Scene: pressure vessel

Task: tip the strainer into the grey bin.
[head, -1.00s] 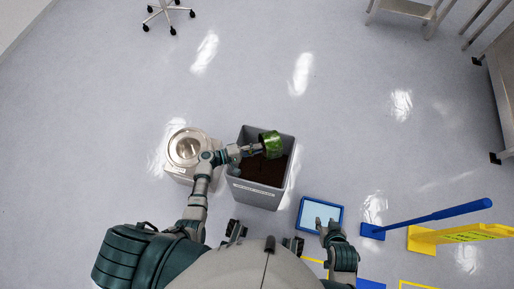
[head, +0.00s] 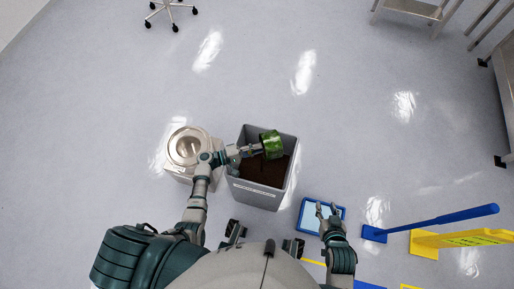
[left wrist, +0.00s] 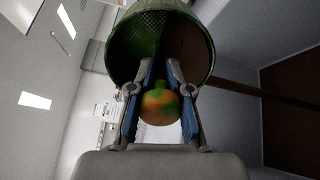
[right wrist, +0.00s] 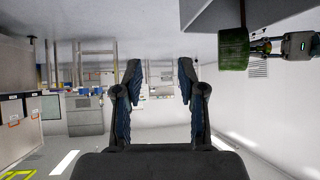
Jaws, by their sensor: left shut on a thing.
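The green strainer (head: 272,144) hangs tilted on its side over the grey bin (head: 257,196), inside the line of its rim. My left gripper (head: 252,149) is shut on the strainer's handle, whose orange-green knob (left wrist: 160,104) sits between the fingers in the left wrist view. The mesh basket (left wrist: 135,45) lies beyond the fingertips there. A brown patch shows inside it; I cannot tell whether it is residue. Dark brown matter covers the bin's inside. The strainer also shows in the right wrist view (right wrist: 233,48). My right gripper (head: 325,209) is open and empty, above a blue-rimmed tray.
A round-topped metal vessel (head: 188,147) stands just left of the bin. The blue-rimmed tray (head: 305,228) lies on the floor to the right. A blue bar (head: 440,219) and yellow stand (head: 470,239) are further right. The floor beyond the bin is clear.

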